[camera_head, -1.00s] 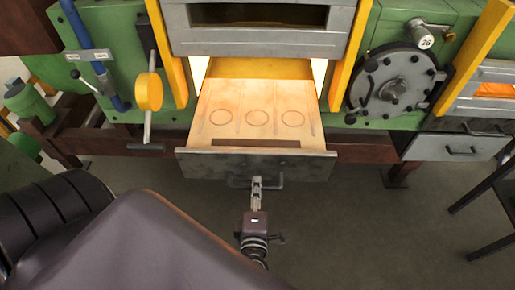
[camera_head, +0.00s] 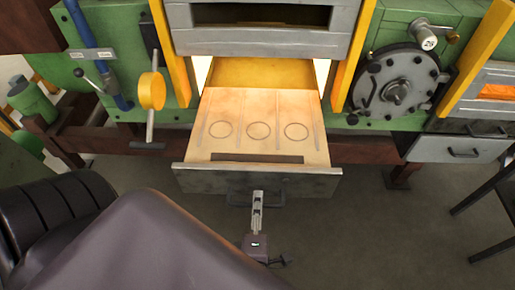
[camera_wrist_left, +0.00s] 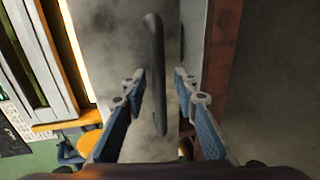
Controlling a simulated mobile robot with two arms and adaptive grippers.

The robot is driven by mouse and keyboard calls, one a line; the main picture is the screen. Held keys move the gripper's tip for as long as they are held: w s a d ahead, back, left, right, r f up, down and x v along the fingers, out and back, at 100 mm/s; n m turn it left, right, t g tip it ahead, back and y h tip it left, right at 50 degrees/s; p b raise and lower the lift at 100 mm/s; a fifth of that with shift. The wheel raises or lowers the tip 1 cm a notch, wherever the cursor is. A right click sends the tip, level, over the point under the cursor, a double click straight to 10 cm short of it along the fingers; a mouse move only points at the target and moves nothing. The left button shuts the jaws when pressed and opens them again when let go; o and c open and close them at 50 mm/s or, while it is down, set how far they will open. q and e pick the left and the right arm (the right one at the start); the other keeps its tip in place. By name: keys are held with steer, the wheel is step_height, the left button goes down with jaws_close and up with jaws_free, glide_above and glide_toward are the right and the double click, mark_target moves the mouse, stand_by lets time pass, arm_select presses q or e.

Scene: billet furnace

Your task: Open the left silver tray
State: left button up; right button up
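The left silver tray (camera_head: 215,181) is slid out from below the furnace mouth in the head view. Its grey front faces me, and its pale inside shows three round marks. Its dark handle (camera_head: 238,199) is at the middle of the front, and it also shows in the left wrist view (camera_wrist_left: 158,75). My left gripper (camera_head: 258,194) is at that handle, pointing at the tray front. In the left wrist view its two blue fingers (camera_wrist_left: 160,82) are apart, with the handle bar between them and gaps on both sides. My right gripper is not in view.
A closed silver tray (camera_head: 425,148) is at the right, under a second glowing opening. A round bolted hatch (camera_head: 398,92) and yellow bars flank the furnace. A dark table leg (camera_head: 482,200) stands at the right. Grey floor lies open before the tray.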

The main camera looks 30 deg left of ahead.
arm_select(q)
steer(key=v, duration=0.7)
steer(key=shift+s, duration=0.15)
steer(key=shift+d, duration=0.15)
stand_by(0.3)
